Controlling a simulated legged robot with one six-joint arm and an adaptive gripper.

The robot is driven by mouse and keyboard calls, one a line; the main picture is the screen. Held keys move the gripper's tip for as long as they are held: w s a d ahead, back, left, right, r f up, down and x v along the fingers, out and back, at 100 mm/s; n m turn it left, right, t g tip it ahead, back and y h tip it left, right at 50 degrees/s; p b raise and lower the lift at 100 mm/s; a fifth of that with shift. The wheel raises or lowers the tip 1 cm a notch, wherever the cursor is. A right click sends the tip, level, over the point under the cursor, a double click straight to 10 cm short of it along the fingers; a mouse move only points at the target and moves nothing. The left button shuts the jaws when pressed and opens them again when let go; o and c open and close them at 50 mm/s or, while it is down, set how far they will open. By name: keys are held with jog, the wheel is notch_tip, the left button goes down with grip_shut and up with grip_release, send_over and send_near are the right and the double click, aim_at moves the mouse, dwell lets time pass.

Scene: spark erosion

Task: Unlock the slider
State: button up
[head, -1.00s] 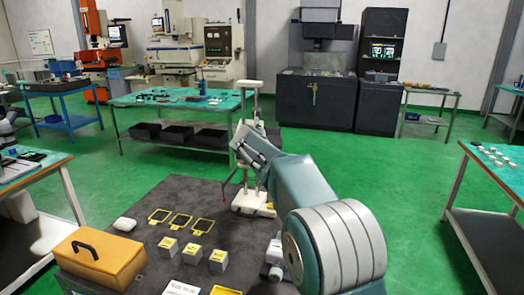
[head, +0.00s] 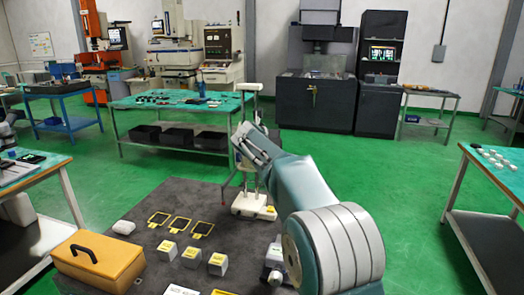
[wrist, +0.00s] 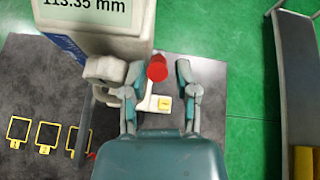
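A pale height gauge stands on the dark mat; its white base (head: 250,208) and column show in the head view, partly hidden behind my arm. In the wrist view its slider housing (wrist: 103,35) fills the upper left, with a display reading 113.35 mm. A red knob (wrist: 157,68) sticks out at the slider's right side. My gripper (wrist: 159,72) is open, with one finger on each side of the red knob. A gap shows between the knob and the right finger; the left finger is close to the knob and the slider's grey part. In the head view my gripper (head: 242,142) is at the column.
On the mat are an orange case (head: 98,262), several yellow frames (head: 180,224), labelled blocks (head: 192,256) and a white rounded item (head: 124,227). Side tables (head: 490,190) stand left and right. Green floor is open around the mat.

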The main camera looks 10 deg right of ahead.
jog(key=v, duration=1.2)
jog(key=shift+f, duration=0.1)
jog(key=c, duration=0.5)
jog(key=d+n+t, duration=0.1)
jog(key=d, duration=0.1)
jog(key=w+d+n+t+y, duration=0.1)
jog(key=d, duration=0.2)
jog(key=shift+w+n, duration=0.2)
jog(key=shift+n, duration=0.2)
grip_shut()
jog(key=s+d+f+n+y, duration=0.5)
jog(key=n+y, duration=0.2)
jog(key=n, duration=0.2)
jog(key=a+r+x, duration=0.1)
jog(key=r+x, duration=0.1)
jog(key=x, duration=1)
jog(key=shift+w+a+t, duration=0.3)
jog(key=shift+w+t, duration=0.1)
jog(key=shift+w, duration=0.15)
